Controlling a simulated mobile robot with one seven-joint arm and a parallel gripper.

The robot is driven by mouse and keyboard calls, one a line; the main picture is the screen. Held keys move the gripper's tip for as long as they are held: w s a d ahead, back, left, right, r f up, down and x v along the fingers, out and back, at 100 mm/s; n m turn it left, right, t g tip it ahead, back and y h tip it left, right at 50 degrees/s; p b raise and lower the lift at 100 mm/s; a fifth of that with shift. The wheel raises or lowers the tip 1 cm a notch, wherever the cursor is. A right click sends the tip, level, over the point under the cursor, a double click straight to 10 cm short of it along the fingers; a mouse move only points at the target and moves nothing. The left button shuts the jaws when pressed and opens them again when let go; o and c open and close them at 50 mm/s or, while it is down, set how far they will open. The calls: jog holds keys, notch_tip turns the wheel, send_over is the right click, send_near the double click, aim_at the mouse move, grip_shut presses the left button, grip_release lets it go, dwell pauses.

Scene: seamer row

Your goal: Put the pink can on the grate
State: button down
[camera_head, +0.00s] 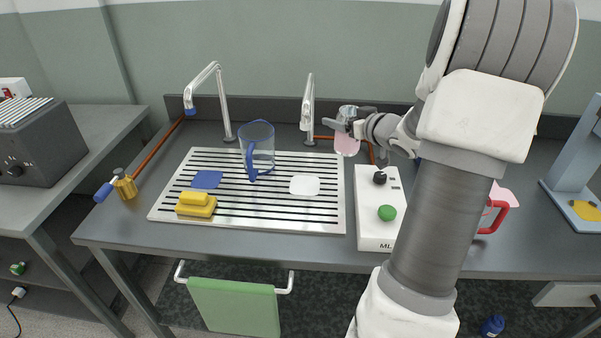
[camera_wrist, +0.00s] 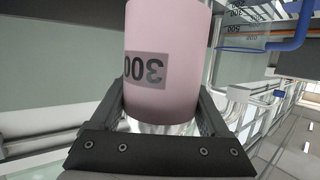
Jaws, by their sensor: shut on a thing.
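The pink can (camera_wrist: 160,40) fills the middle of the wrist view, with a grey label reading 300 that appears upside down. My gripper (camera_wrist: 165,100) is shut on it, one finger on each side. In the head view my gripper (camera_head: 347,126) holds the pink can (camera_head: 346,145) in the air, to the right of the grate and in front of the right tap. The grate (camera_head: 250,222) is a silver slotted panel set in the grey bench.
The clear jug (camera_head: 262,150) with a blue handle stands at the back of the grate. Two taps (camera_head: 226,110) rise behind. A white box with a green knob (camera_head: 378,235) stands right of the grate. The grate's front right is bare.

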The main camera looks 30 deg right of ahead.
jog(key=shift+w+a+f+b, duration=0.75)
jog(key=shift+a+f+b, duration=0.4)
jog(key=shift+a+f, duration=0.5)
jog(key=shift+w+a+f+b, duration=0.75)
jog(key=shift+a+f+b, duration=0.4)
jog(key=shift+a+f, duration=0.55)
jog(key=shift+w+a+f+b, duration=0.75)
jog(key=shift+a+f+b, duration=0.4)
jog(key=shift+a+f, duration=0.5)
jog(key=shift+d+f, duration=0.15)
jog(key=shift+f, duration=0.1)
jog(key=shift+f, duration=0.15)
grip_release()
jog(key=shift+r, duration=0.25)
jog(key=shift+s+r, duration=0.15)
jog(key=shift+s, duration=0.15)
jog(key=p+v, duration=0.4)
jog(key=v, duration=0.7)
jog(key=shift+s, duration=0.2)
